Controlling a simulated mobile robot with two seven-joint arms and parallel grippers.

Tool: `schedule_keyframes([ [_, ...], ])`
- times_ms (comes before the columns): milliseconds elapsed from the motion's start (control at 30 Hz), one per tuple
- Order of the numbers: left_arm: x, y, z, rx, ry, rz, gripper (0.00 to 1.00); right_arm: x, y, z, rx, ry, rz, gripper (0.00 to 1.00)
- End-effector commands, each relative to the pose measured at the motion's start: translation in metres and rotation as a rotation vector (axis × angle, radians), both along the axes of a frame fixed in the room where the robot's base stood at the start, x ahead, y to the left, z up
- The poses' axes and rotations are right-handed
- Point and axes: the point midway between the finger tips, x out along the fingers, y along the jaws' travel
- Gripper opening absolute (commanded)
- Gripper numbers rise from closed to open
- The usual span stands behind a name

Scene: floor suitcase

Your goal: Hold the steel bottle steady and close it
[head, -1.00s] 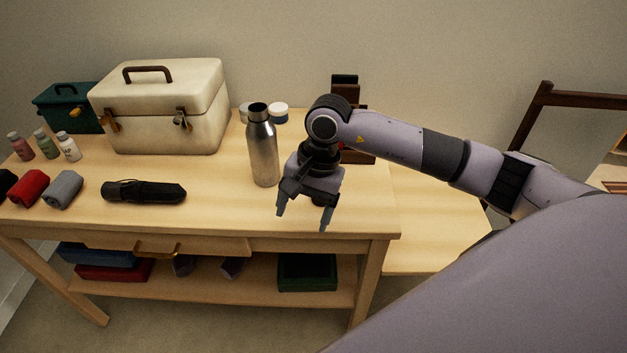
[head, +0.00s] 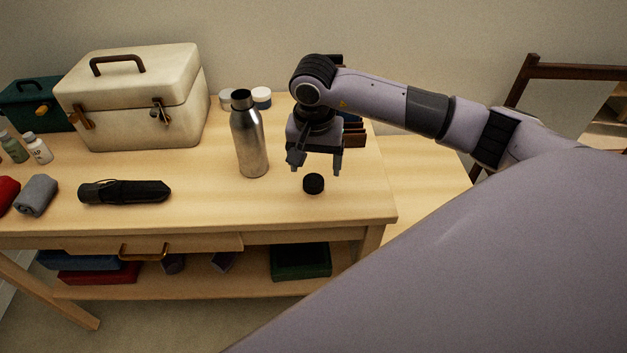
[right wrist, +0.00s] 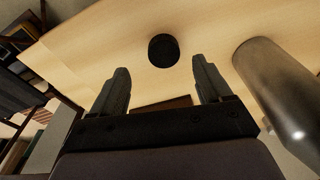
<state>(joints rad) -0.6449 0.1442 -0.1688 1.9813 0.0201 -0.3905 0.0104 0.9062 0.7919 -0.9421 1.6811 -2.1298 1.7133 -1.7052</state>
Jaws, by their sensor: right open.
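The steel bottle (head: 251,141) stands upright on the table with its dark neck uncovered. A black cap (head: 313,183) lies on the table to the right of the bottle and nearer the front edge. My right gripper (head: 319,169) is open and empty just behind and above the cap, fingers pointing down. In the right wrist view the cap (right wrist: 163,50) sits beyond the two spread fingertips, between their lines, and the bottle (right wrist: 277,90) stands to the right, apart from the fingers. My left gripper is not in view.
A cream case (head: 133,107) and a green box (head: 31,103) stand at the back left. White-lidded jars (head: 261,98) are behind the bottle. A black umbrella (head: 125,191) and a grey roll (head: 37,194) lie at the left. The table front around the cap is clear.

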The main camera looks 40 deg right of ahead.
Motion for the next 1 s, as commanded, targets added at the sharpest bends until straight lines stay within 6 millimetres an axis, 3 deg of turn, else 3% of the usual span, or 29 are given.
schedule_keyframes([
  [267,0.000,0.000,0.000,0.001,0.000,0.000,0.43,0.001,0.000,-0.003,0.001,0.001,-0.001,0.78],
  [633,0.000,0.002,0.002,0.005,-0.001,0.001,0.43,0.009,-0.002,-0.049,0.001,0.000,-0.001,0.78],
  [1000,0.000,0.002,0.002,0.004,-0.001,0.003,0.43,0.010,-0.002,-0.051,0.001,-0.001,0.000,0.78],
])
